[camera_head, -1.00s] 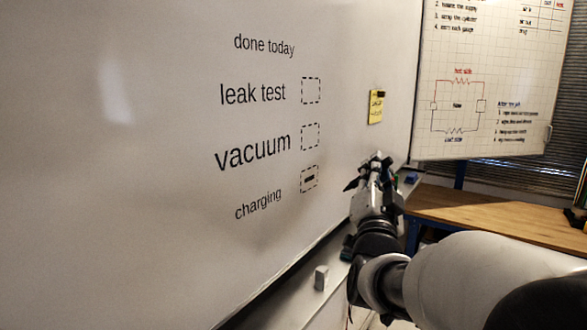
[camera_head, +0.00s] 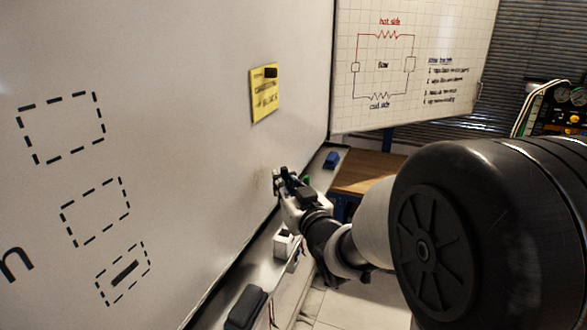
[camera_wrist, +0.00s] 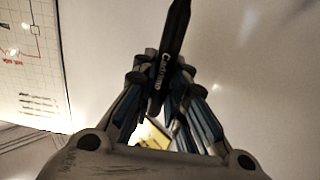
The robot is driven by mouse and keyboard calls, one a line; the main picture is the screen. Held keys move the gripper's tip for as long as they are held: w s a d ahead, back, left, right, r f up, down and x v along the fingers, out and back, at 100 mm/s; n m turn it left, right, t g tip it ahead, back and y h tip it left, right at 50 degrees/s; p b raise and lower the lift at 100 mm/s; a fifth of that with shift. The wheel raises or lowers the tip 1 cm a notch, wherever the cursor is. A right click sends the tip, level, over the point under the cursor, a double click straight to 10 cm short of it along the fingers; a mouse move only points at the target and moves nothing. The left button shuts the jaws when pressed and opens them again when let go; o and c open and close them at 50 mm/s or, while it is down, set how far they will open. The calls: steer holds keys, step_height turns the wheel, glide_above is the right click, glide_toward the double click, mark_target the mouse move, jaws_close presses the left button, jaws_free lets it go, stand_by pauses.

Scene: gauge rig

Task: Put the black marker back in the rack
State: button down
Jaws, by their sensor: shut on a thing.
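The black marker (camera_wrist: 178,30) is held between the fingers of my gripper (camera_wrist: 168,82) in the wrist view, its tapered end pointing up and away from the palm. White lettering shows along its body. In the head view my gripper (camera_head: 284,182) is close to the whiteboard (camera_head: 190,150), above the ledge (camera_head: 262,262); I cannot tell whether anything touches the board. A small green thing (camera_head: 307,181) shows just beyond the gripper. The rack is not clearly recognisable; my gripper and arm hide part of the ledge.
A yellow note (camera_head: 264,97) is on the board above the gripper. On the ledge are a blue block (camera_head: 331,160), a white block (camera_head: 284,241) and a dark block (camera_head: 246,306). The lowest dashed box (camera_head: 108,288) holds a black stroke. A wooden table (camera_head: 365,172) stands behind.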

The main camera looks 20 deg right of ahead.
steer(key=shift+s+a+f+b, duration=0.2)
steer(key=shift+f+b, duration=0.25)
steer(key=shift+f, duration=0.35)
steer(key=shift+d+f+b, duration=0.1)
steer(key=shift+f+b, duration=0.4)
steer(key=shift+f, duration=0.6)
steer(key=shift+w, duration=0.1)
steer(key=shift+b, duration=0.3)
steer(key=shift+f, duration=0.1)
steer(key=shift+f+b, duration=0.35)
steer(key=shift+b, duration=0.25)
steer(key=shift+f+b, duration=1.75)
steer(key=shift+b, duration=0.2)
steer(key=c, duration=1.5)
jaws_free()
steer(key=shift+c, duration=0.2)
